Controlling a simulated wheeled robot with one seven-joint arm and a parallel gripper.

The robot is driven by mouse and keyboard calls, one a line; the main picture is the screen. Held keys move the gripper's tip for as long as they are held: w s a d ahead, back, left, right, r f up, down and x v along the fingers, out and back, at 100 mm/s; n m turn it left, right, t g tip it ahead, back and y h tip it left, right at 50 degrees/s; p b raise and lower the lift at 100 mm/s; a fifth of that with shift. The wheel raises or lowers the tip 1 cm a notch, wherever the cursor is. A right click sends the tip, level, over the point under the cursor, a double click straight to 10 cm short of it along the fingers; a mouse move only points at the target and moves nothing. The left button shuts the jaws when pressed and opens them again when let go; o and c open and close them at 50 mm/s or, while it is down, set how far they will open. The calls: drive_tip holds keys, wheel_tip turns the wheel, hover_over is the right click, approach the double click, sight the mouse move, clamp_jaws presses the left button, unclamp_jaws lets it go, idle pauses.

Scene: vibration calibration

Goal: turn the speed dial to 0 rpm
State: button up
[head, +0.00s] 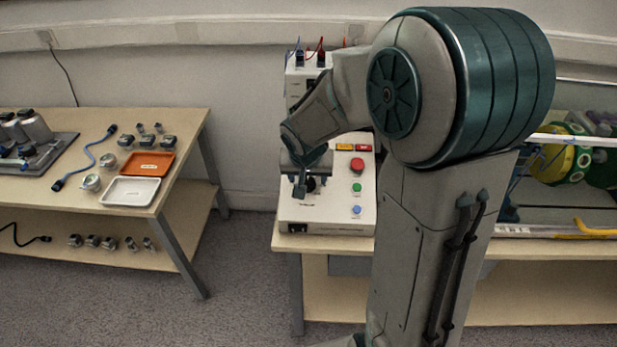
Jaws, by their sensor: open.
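A cream control box (338,220) stands at the left front of the right-hand bench. The speed dial (312,185) shows as a dark round shape on the box's left part, mostly hidden by my gripper. Its pointer and scale cannot be read. My gripper (300,190) points down over the dial area with its jaws open. I cannot tell whether the fingers touch the dial. A red button (357,164), a green button (357,188) and a blue button (357,210) run down the box to the right of the gripper.
Behind the box stands a white unit (297,78) with red and blue leads. My arm hides much of the bench's middle. A left table (190,130) holds an orange tray (150,163), a white tray (132,190) and several sensors. Floor lies between the tables.

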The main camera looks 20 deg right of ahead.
drive_tip(key=shift+w+f, duration=0.1)
drive_tip(key=shift+f, duration=0.25)
drive_tip(key=c, duration=1)
drive_tip(key=shift+o, duration=0.2)
drive_tip(key=shift+d, duration=0.15)
